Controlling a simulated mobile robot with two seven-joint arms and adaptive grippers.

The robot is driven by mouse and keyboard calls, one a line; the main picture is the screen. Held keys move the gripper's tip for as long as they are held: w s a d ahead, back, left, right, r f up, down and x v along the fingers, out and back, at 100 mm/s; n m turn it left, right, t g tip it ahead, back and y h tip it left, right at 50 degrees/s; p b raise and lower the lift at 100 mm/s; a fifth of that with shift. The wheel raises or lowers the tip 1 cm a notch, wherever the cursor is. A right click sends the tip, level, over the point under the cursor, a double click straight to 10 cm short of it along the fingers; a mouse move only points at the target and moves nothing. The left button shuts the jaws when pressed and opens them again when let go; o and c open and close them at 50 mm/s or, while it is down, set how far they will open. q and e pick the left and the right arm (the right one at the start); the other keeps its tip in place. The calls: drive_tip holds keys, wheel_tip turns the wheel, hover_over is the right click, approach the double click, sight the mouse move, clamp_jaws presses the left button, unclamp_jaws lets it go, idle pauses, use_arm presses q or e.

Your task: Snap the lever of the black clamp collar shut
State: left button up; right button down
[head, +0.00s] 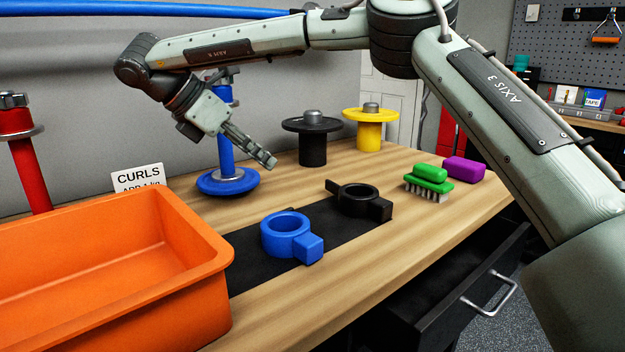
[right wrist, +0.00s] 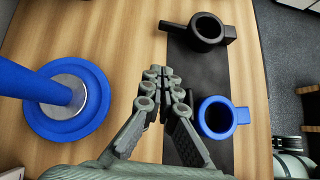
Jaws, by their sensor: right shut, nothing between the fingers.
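The black clamp collar (head: 347,204) lies on a dark mat (head: 330,238) on the workbench. A thin lever (head: 332,188) sticks out from its left side, away from the ring, and a block sits on its right side. The collar (right wrist: 197,37) and lever (right wrist: 171,27) also show at the top of the right wrist view. My right gripper (head: 268,161) is shut and empty, in the air left of the black collar and apart from it. Its fingers (right wrist: 166,82) meet in the middle of the right wrist view. My left gripper is not in view.
A blue collar (head: 277,242) lies nearer on the mat. An orange bin (head: 110,275) stands at front left. A blue spool post (head: 225,185) stands behind my right gripper. Black (head: 312,152) and yellow (head: 369,138) spools, a green brush (head: 428,180) and a purple block (head: 464,168) stand farther back.

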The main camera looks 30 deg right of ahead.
approach(315, 198)
drive_tip(key=x, duration=0.5)
drive_tip(key=shift+a+f, duration=0.1)
drive_tip(key=d, duration=0.2)
drive_tip(key=shift+d+r, duration=0.25)
drive_tip(key=shift+d, duration=0.6)
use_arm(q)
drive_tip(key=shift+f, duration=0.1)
